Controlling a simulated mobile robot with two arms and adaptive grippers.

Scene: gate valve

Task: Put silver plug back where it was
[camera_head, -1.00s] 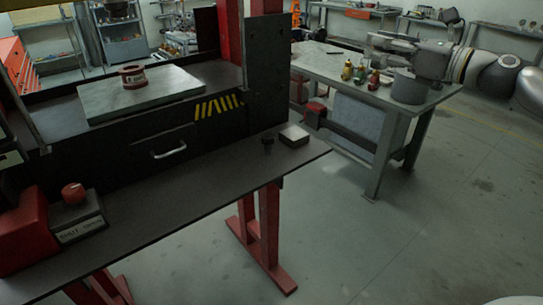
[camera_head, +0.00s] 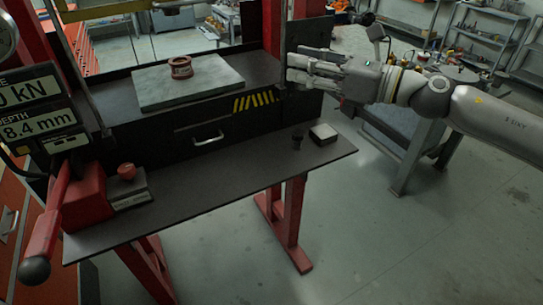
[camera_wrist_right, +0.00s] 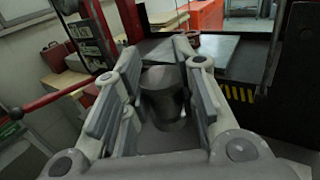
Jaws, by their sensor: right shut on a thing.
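The silver plug (camera_wrist_right: 163,95) is a grey, slightly tapered cylinder between the fingers of my right gripper in the right wrist view. My right gripper (camera_wrist_right: 155,75) is shut on it; the far ends of the fingers flank it. In the head view my right gripper (camera_head: 292,70) points left, beside the press's right upright, and the plug cannot be made out there. A reddish-brown ring (camera_head: 180,67) stands on a pale plate (camera_head: 150,95) on the press bed, to the left of the gripper. My left gripper is not in view.
A dark shelf (camera_head: 230,180) in front of the press holds a small black part (camera_head: 297,138), a pale-topped block (camera_head: 323,134) and a box with a red knob (camera_head: 127,171). A red lever (camera_head: 45,225) and display panel (camera_head: 35,100) stand at left. The shelf's middle is clear.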

